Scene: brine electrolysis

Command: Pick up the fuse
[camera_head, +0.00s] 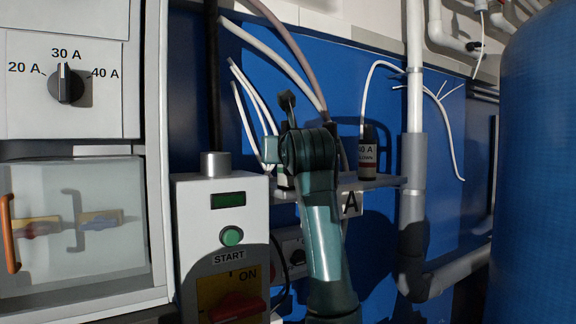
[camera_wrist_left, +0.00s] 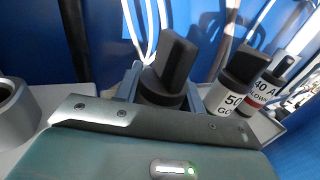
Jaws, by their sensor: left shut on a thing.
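My left gripper (camera_head: 282,148) is at the shelf marked A (camera_head: 385,183), its arm rising from below. In the left wrist view its two fingers (camera_wrist_left: 160,92) close around a dark fuse (camera_wrist_left: 172,68) with a raised black grip; its label is hidden. Its dark top also shows in the head view (camera_head: 288,104). Right beside it stands a fuse marked 50 (camera_wrist_left: 232,90), then a fuse marked 40 A (camera_wrist_left: 265,90), which also shows on the shelf in the head view (camera_head: 367,158). I cannot tell whether the held fuse still touches the shelf. My right gripper is out of view.
A control box (camera_head: 221,263) with a green START button and a red switch stands left of the arm. A cabinet (camera_head: 75,130) with a dial set to 30 A is further left. Grey pipes (camera_head: 413,200) and a blue tank (camera_head: 540,160) are at right. Loose cables hang behind.

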